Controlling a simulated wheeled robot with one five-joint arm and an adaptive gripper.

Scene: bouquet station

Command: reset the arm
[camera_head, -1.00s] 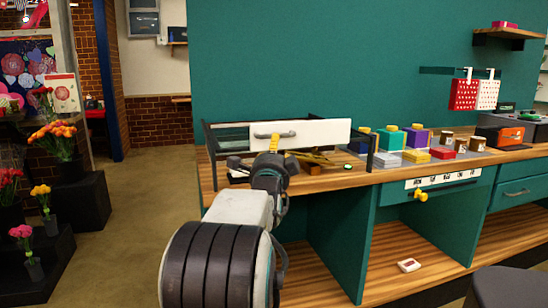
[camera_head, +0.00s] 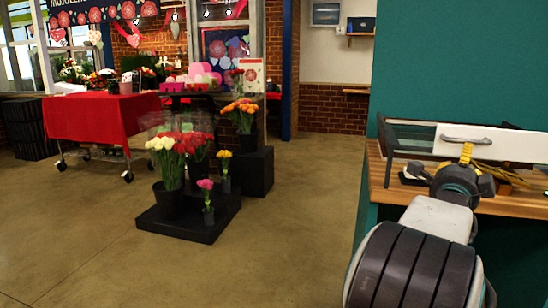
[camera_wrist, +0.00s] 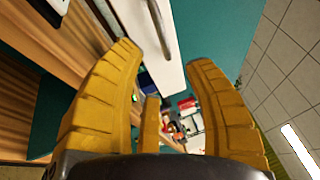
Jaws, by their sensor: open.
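My arm reaches forward at the right of the head view, over the wooden counter (camera_head: 488,205). My gripper (camera_head: 467,150) is near the white drawer front with a grey handle (camera_head: 467,139). The fingertips are too small to make out in the head view.
Black stepped stands (camera_head: 190,215) with flower buckets are at the middle left. A cart with a red cloth (camera_head: 98,115) stands farther back. A teal wall (camera_head: 460,70) rises behind the counter. The floor (camera_head: 270,245) between the stands and the counter is clear.

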